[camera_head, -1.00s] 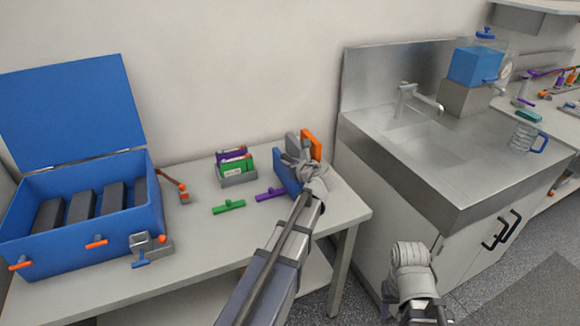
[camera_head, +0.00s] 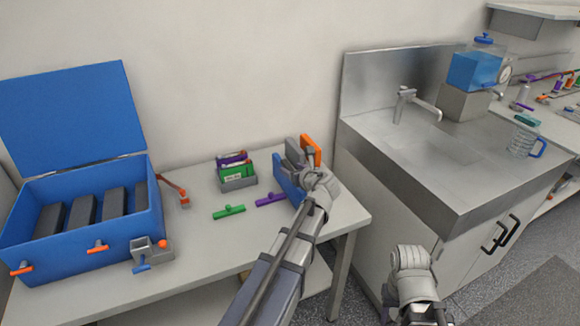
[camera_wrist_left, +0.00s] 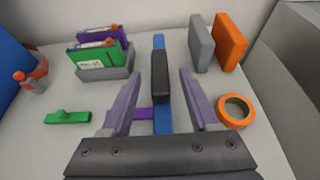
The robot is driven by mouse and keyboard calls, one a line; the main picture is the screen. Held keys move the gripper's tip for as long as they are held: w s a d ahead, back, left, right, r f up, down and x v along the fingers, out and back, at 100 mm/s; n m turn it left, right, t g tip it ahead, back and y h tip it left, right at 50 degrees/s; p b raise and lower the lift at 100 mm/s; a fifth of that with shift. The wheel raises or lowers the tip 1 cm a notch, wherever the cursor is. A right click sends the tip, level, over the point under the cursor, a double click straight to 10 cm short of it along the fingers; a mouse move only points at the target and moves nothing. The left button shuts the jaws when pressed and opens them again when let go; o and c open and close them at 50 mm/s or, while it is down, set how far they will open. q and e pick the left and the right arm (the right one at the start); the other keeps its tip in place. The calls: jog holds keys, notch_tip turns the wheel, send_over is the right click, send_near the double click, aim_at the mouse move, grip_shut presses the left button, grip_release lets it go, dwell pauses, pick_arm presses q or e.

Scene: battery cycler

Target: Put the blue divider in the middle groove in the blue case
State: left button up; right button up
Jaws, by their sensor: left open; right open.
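The blue divider (camera_head: 287,188) stands upright near the right end of the table. In the left wrist view the blue divider (camera_wrist_left: 158,42) is seen edge-on with a black piece on its upper edge. My left gripper (camera_wrist_left: 160,75) is open, its fingers on either side of the divider with gaps; in the head view my left gripper (camera_head: 303,172) hides part of it. The blue case (camera_head: 95,240) stands at the table's left end, lid open, holding several dark blocks with slots between them. My right gripper (camera_head: 410,275) is low beside the sink cabinet; its fingers are hard to make out.
A grey panel (camera_wrist_left: 201,42) and an orange panel (camera_wrist_left: 230,42) stand right of the divider, with an orange ring (camera_wrist_left: 237,109) near them. A grey holder (camera_head: 238,182), a green piece (camera_head: 229,212) and a purple piece (camera_head: 269,200) lie left. The sink (camera_head: 440,148) is right.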

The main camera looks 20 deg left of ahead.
pick_arm(q)
jog(key=p+v, duration=0.3)
jog(key=v, duration=0.6)
jog(key=shift+s+d+r, duration=0.15)
jog(key=shift+s+d, duration=0.05)
jog(key=shift+s, duration=0.05)
